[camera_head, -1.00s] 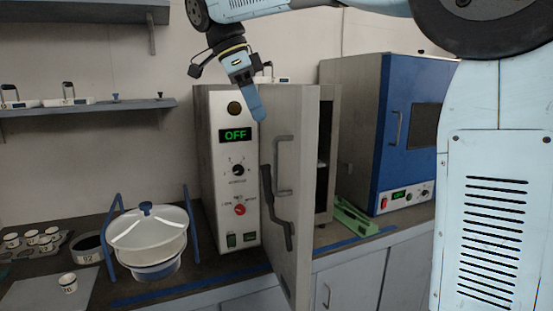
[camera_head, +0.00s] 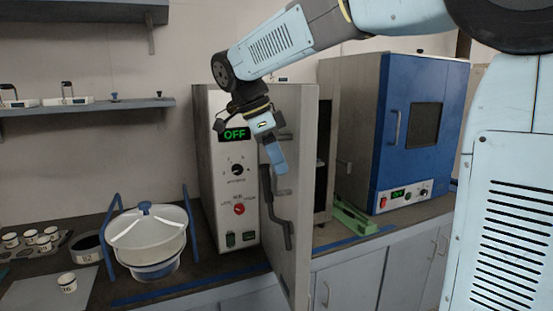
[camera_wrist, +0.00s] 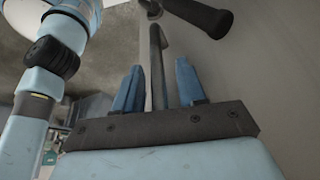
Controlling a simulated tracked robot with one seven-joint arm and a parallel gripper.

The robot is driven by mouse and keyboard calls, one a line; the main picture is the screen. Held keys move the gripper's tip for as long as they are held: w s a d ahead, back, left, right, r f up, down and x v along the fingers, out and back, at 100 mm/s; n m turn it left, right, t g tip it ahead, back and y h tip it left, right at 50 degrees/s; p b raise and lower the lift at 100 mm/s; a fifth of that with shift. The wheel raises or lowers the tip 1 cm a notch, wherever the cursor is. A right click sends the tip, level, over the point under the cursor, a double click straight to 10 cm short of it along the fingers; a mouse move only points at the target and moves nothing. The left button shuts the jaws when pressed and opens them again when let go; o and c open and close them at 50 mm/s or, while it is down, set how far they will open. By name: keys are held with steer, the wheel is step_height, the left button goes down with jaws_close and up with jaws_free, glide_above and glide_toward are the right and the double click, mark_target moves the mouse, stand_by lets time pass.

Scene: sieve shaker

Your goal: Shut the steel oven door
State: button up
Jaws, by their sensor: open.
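The steel oven (camera_head: 200,160) has its grey door (camera_head: 302,225) swung open toward me, its edge over the front of the counter. The door's bar handle (camera_head: 283,191) is partly hidden behind my gripper (camera_head: 279,163). A dark latch lever (camera_head: 280,222) hangs on the door below it. In the wrist view my gripper (camera_wrist: 158,88) is open, with its blue fingers pointing along the door face (camera_wrist: 250,85). The bar handle (camera_wrist: 157,55) shows between the fingers. I cannot tell whether either finger touches it. The dark lever (camera_wrist: 200,14) lies beyond the fingertips.
A blue oven (camera_head: 425,130) stands right, with a green object (camera_head: 352,217) on the counter between the ovens. Small cups (camera_head: 30,240) sit at far left.

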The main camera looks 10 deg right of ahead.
jaws_close()
stand_by(0.3)
stand_by(0.3)
